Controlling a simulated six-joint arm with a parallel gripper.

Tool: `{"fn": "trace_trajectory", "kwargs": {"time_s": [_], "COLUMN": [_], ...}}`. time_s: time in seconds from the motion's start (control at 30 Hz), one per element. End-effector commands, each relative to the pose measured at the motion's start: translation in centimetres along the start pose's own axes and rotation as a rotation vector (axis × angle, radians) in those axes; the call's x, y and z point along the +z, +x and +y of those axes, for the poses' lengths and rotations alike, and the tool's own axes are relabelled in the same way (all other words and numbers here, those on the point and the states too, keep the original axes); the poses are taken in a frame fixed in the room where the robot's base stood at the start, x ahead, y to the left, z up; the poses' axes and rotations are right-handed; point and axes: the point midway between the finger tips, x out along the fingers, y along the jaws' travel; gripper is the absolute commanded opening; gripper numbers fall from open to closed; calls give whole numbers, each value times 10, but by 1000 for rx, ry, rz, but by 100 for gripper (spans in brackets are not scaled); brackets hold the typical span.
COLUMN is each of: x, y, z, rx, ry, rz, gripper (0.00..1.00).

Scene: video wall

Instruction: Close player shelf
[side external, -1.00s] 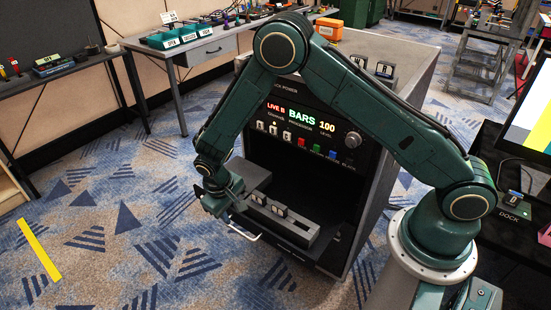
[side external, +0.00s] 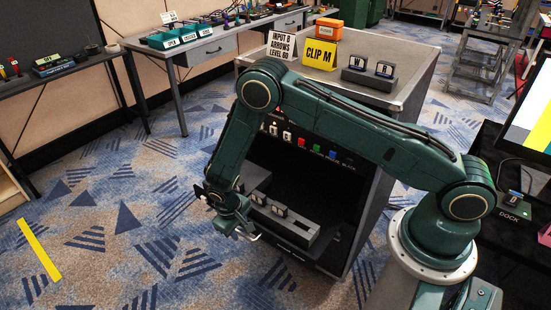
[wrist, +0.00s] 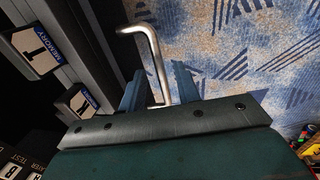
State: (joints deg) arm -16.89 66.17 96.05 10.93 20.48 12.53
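The player shelf (side external: 296,236) is a dark drawer-like shelf pulled out low from the front of the cabinet. Two small labelled modules sit on it; the wrist view shows the shelf edge (wrist: 83,62) with MEMORY labels at left. The shelf's bent metal handle (wrist: 156,55) sticks out from its front. My gripper (side external: 238,228) is low at the handle. In the wrist view my gripper (wrist: 160,75) has its two blue fingers apart, with the handle bar between them. A gap shows beside the bar; contact with either finger cannot be told.
The cabinet (side external: 412,70) carries a yellow CLIP M sign (side external: 320,54), a white sign (side external: 282,45), and a grey block with two modules (side external: 370,72) on top. A dock stand (side external: 512,208) is at right. Open carpet (side external: 150,220) lies left of the shelf.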

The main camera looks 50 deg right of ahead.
Motion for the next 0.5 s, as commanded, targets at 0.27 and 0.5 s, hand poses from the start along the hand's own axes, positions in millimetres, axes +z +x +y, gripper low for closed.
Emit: {"fn": "trace_trajectory", "kwargs": {"time_s": [0.27, 0.5], "x": [0, 0], "y": [0, 0], "z": [0, 0], "rx": [0, 0], "ry": [0, 0], "rz": [0, 0], "gripper": [17, 0]}}
